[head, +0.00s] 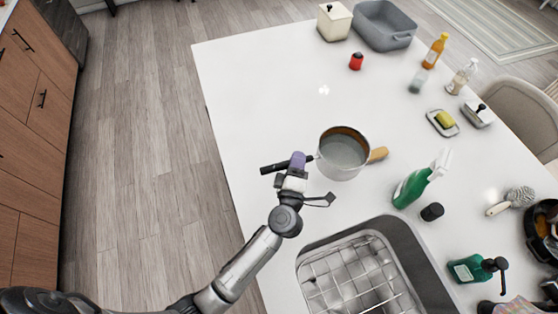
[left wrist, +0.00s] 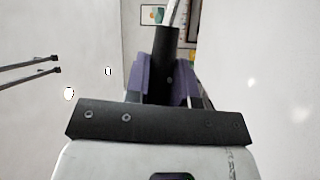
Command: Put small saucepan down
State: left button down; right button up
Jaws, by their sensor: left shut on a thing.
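The small saucepan (head: 342,153) is a metal pan with a brown inner rim and a long black handle (head: 272,168) pointing left. In the head view it is over the white island top, behind the sink. I cannot tell whether its base touches the surface. My left gripper (head: 298,161), with purple fingertips, is shut on the handle. In the left wrist view the purple fingers flank the black handle (left wrist: 165,50); the pan's bowl is not clearly visible there. My right gripper is not in view.
A wooden-handled item (head: 378,154) is right of the pan. A green spray bottle (head: 417,184) and a dark cap-like object (head: 432,211) stand farther right. The sink with a wire rack (head: 362,275) is in front. The island top is clear at the back left, up to a red item (head: 356,61).

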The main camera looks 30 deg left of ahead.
pick_arm(q)
jog(key=shift+s+a+f+b, duration=0.2)
jog(key=shift+a+f+b, duration=0.85)
jog(key=shift+a+f, duration=1.35)
jog(key=shift+s+a+f+b, duration=0.2)
jog(key=shift+a+f+b, duration=0.8)
jog(key=shift+a+f, duration=1.4)
jog(key=shift+f, duration=0.1)
jog(key=shift+f, duration=0.1)
jog(key=c, duration=1)
grip_release()
jog(key=shift+o, duration=0.2)
